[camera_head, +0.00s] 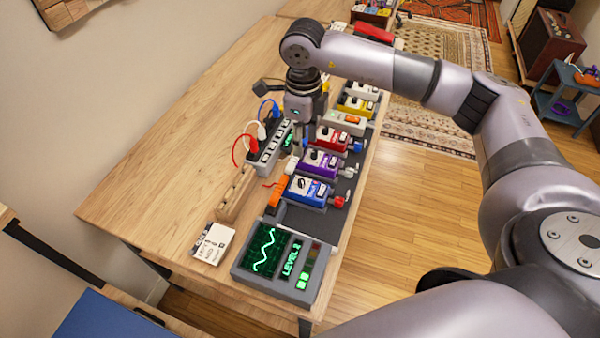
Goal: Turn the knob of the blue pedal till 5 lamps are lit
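The blue pedal (308,192) sits in the near part of a row of pedals on the wooden table, with dark knobs on its top face. In front of it is a grey meter box (244,268) with a green wave screen, the text "LEVEL 2" and a lamp column (305,272). The lower lamps glow green and the upper ones are dark. My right gripper (301,145) points down beyond the blue pedal, near the power strip and the red pedal. Its fingers are small and dark, so their opening is unclear. My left gripper is out of view.
A purple pedal (317,163) and red pedal (332,138) stand close behind the blue one. The left tabletop is bare.

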